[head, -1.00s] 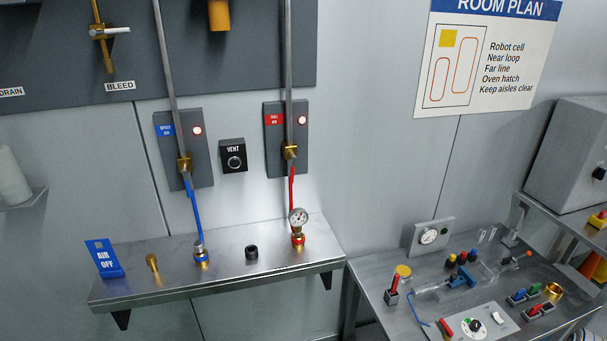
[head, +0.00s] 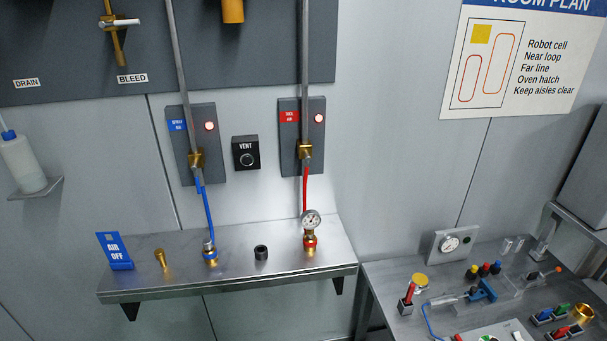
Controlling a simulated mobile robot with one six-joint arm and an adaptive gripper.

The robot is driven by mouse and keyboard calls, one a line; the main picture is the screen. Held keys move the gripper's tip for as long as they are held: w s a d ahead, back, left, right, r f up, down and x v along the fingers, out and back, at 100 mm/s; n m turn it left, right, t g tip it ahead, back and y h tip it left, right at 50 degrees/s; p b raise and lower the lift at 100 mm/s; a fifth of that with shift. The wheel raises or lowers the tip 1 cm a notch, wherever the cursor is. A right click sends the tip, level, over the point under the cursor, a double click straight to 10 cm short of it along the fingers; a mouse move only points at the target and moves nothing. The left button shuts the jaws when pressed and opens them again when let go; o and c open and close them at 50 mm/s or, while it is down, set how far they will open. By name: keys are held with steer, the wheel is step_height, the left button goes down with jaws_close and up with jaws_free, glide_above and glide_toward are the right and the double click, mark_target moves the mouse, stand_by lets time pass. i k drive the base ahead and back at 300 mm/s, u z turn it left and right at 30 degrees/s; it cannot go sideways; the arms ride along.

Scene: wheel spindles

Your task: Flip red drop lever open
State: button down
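The red drop lever (head: 305,189) hangs down from a brass valve (head: 304,151) on a grey pipe at the right wall plate (head: 318,118). The plate has a red label (head: 289,117) and a lit reddish lamp (head: 319,118). The lever's lower end is close above a pressure gauge (head: 311,219) on a brass fitting with a red ring (head: 309,243). To its left, a blue lever (head: 206,207) hangs from a matching brass valve (head: 195,159). My gripper is not in view.
A steel shelf (head: 180,285) below the valves bears a blue AIR OFF sign (head: 115,251), a brass fitting (head: 161,259) and a black cap (head: 261,253). A VENT button box (head: 246,153) sits between the plates. A cluttered bench (head: 385,290) stands at the right.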

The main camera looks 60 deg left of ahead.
mark_target(306, 157)
steer(key=u, duration=0.05)
steer(key=k, duration=1.05)
steer(key=u, duration=1.85)
steer(key=i, duration=0.65)
steer(key=u, duration=0.05)
